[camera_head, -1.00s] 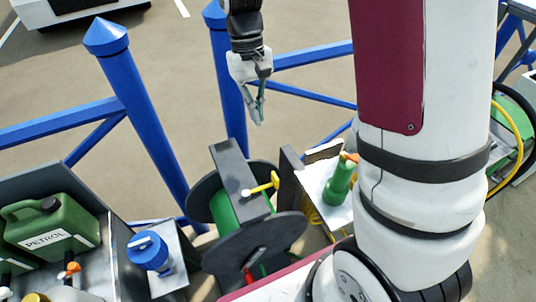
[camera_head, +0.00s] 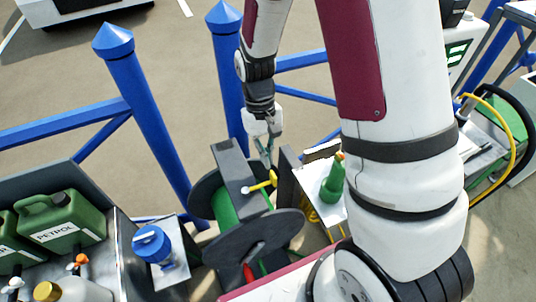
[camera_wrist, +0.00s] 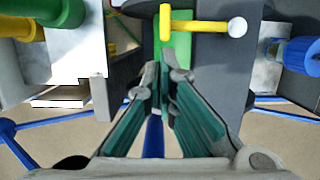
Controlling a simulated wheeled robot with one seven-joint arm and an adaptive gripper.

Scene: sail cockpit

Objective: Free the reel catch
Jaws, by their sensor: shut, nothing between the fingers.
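The reel (camera_head: 252,262) has dark grey side discs, a green drum and a dark top bar (camera_head: 238,168). The catch is a yellow T-shaped handle (camera_head: 264,183) with a pale knob, on the reel's top bar. In the wrist view the yellow catch (camera_wrist: 200,27) lies at top centre, in front of the fingertips. My gripper (camera_head: 268,163) is shut and empty, pointing down just behind and above the catch. Its fingertips (camera_wrist: 162,78) show close together in the wrist view, apart from the catch.
A green bottle (camera_head: 333,180) on a white-topped stand is right of the reel. A blue-capped object (camera_head: 152,244) and green petrol cans (camera_head: 62,220) are at left. Blue posts and rails (camera_head: 230,80) stand behind. A dark upright plate (camera_head: 288,172) is close right of my gripper.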

